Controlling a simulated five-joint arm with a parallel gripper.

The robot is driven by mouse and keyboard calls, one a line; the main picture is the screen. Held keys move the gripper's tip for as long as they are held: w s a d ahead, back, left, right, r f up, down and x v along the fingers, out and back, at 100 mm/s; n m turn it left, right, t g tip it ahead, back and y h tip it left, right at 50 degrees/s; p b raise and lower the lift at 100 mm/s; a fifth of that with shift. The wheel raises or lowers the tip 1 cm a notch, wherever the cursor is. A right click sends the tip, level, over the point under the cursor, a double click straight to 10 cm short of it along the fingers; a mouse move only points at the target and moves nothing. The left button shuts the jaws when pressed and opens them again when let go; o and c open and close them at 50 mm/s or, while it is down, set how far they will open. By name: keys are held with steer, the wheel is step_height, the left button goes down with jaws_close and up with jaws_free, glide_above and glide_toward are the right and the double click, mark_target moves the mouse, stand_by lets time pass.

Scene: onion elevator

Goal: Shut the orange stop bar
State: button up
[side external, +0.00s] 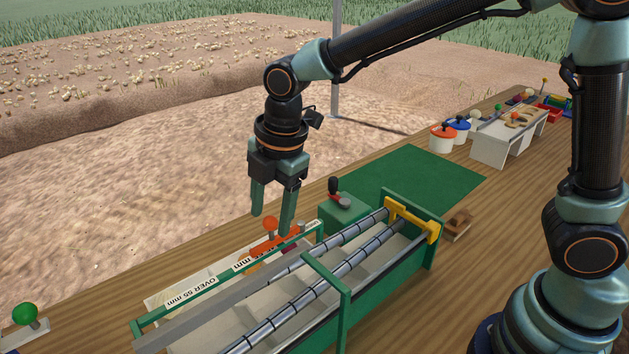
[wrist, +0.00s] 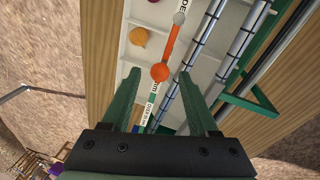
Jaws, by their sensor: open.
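The orange stop bar (side external: 272,243) lies along the far green rail of the grader, with an orange ball knob (side external: 270,222) at one end. In the wrist view the bar (wrist: 170,46) runs from a grey pivot (wrist: 179,18) to the knob (wrist: 160,72), nearly in line with the labelled rail. My gripper (side external: 272,224) points down with its green fingers apart and empty. In both views the knob appears between the fingertips (wrist: 160,76); I cannot tell whether they reach down to its height. No contact shows.
The grader has long segmented rollers (side external: 290,300), a yellow bracket (side external: 410,220) and a raised green frame (side external: 340,300). An orange-yellow onion (wrist: 138,37) lies in a white bin. A black-knobbed lever (side external: 335,190) stands beyond. The green mat (side external: 420,170) is clear.

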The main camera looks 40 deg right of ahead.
steer(key=shift+f, duration=0.35)
jaws_close()
stand_by(1.2)
